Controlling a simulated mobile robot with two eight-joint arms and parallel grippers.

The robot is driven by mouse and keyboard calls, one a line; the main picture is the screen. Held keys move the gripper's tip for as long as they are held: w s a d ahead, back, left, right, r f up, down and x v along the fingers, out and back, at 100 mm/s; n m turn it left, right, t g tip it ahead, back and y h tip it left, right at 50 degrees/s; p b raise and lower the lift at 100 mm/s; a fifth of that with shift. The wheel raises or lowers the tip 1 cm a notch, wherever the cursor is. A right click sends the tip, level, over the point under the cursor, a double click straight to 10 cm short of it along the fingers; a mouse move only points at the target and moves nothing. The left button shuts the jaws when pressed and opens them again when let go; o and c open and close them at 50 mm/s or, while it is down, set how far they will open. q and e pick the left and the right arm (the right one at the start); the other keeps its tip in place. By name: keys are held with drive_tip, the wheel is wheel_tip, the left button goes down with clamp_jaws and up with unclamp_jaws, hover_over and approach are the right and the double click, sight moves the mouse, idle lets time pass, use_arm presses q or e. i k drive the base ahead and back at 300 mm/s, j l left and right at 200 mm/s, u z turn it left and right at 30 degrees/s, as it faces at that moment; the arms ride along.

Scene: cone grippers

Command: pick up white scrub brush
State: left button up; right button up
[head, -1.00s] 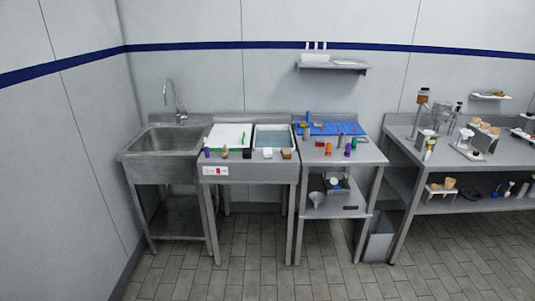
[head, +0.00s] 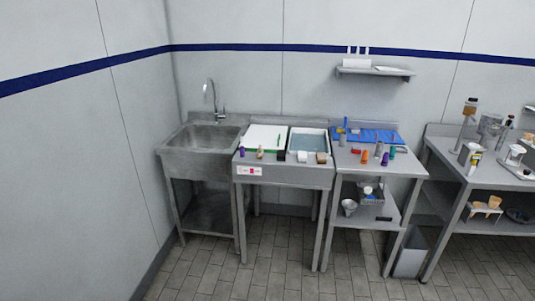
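A small white block-like item (head: 302,156) sits at the front edge of the middle steel table, between a black item (head: 281,156) and a brown block (head: 321,157). It may be the white scrub brush, but it is too small to tell for sure. Neither of my grippers is in the head view, so nothing is seen near it.
A steel sink (head: 205,145) stands at the left. Behind the small items are a white board (head: 262,136) and a water-filled tray (head: 308,142). A blue mat (head: 372,136) lies on the table to the right. The tiled floor (head: 280,240) in front is clear.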

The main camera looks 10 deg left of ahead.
sight(260, 153)
drive_tip(key=i+j+z, duration=0.1)
drive_tip(key=i, duration=0.35)
drive_tip(key=i+j, duration=0.15)
drive_tip(key=i, duration=0.35)
drive_tip(key=i+j+z, duration=0.15)
drive_tip(key=i, duration=0.3)
drive_tip(key=i+j, duration=0.15)
drive_tip(key=i, duration=0.3)
drive_tip(key=i+j+z, duration=0.15)
drive_tip(key=i, duration=0.35)
drive_tip(key=i+j, duration=0.3)
drive_tip(key=i, duration=0.15)
drive_tip(key=l+z, duration=0.05)
